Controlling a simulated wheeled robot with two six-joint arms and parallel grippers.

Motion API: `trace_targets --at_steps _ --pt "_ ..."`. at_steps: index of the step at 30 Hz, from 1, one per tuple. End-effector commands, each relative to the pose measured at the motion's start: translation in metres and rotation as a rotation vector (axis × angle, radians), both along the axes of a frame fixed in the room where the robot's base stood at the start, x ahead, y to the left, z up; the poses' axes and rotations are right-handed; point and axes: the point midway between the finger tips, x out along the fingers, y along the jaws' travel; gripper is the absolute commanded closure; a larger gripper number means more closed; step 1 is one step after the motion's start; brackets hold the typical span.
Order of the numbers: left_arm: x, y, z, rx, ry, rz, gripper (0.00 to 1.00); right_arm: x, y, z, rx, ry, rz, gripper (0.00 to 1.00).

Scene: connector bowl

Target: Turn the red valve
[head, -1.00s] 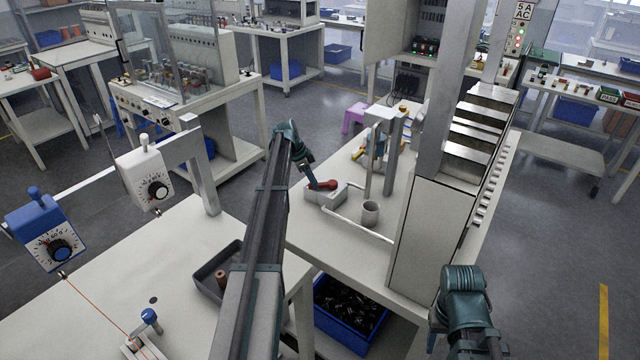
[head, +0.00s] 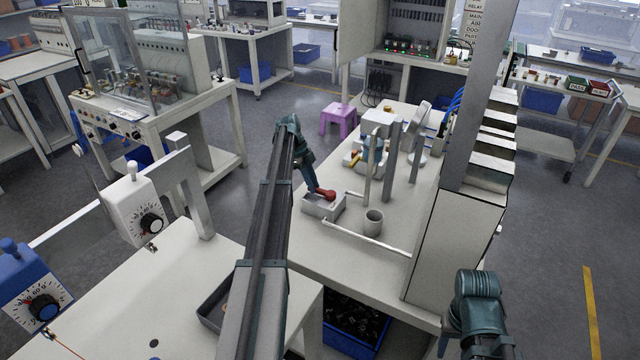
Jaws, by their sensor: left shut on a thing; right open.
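The red valve (head: 325,194) is a small red handle on a light grey block (head: 322,208) at the left end of a white pipe on the bench (head: 400,205). My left arm reaches across from the bottom of the head view. My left gripper (head: 314,187) comes down at the valve and is shut on its red handle; the fingertips are small and partly hidden by the arm. My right gripper (head: 485,345) is low at the right, beyond the bench edge and away from the valve; its fingers are cut off by the frame's lower edge.
A grey cup (head: 373,222) stands right of the valve, with upright posts (head: 389,165) behind it. A tall grey cabinet (head: 450,250) closes the bench's right side. A blue bin (head: 350,330) sits below. A purple stool (head: 338,117) stands behind on open floor.

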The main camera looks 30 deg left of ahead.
Motion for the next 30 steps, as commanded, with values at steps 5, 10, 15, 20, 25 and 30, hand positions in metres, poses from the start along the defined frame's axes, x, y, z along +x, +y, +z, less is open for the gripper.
trace_targets --at_steps 5,10,15,20,25,30 --pt "-0.0053 0.0087 -0.0003 0.004 0.001 -0.024 1.0 0.0 0.0 -0.0001 0.0 0.0 0.0 0.5" --pt "-0.0069 0.0108 -0.0003 0.004 0.001 -0.034 1.0 0.0 0.0 -0.0001 0.0 0.0 0.0 0.5" --pt "-0.0068 0.0108 -0.0003 0.003 0.0 -0.036 1.0 0.0 0.0 0.0 0.0 0.0 0.0 0.5" --pt "-0.0066 0.0107 -0.0003 0.003 0.0 -0.035 1.0 0.0 0.0 0.0 0.0 0.0 0.0 0.5" --pt "-0.0065 0.0105 -0.0002 0.002 0.0 -0.035 0.49 0.0 0.0 0.0 0.0 0.0 0.0 0.5" --pt "-0.0066 0.0102 -0.0002 0.002 0.0 -0.035 0.47 0.0 0.0 0.0 0.0 0.0 0.0 0.5"
